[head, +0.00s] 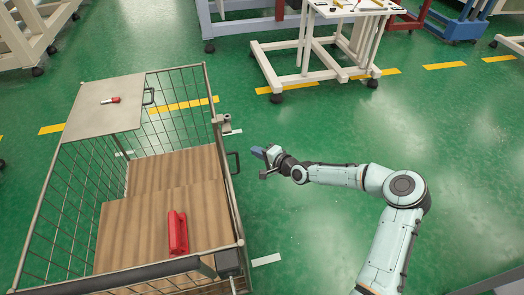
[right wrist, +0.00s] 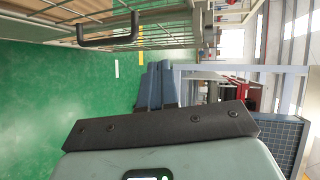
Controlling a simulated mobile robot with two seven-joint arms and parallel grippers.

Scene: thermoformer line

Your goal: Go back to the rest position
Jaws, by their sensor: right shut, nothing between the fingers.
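My right arm reaches in from the lower right in the head view, bent at the elbow. Its gripper (head: 266,156) is shut and empty, held over the green floor just to the right of the wire cage cart (head: 230,190). It is apart from the cart, close to the black handle (head: 233,165) on its side. In the right wrist view the blue-grey fingers (right wrist: 158,85) are together with nothing between them. My left gripper is not in view.
The cart holds wooden boards and a red object (head: 178,232); a small red item (head: 111,100) lies on its grey shelf (head: 95,112). A white wheeled table (head: 345,12) stands at the back. Green floor (head: 330,130) is free between cart and table.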

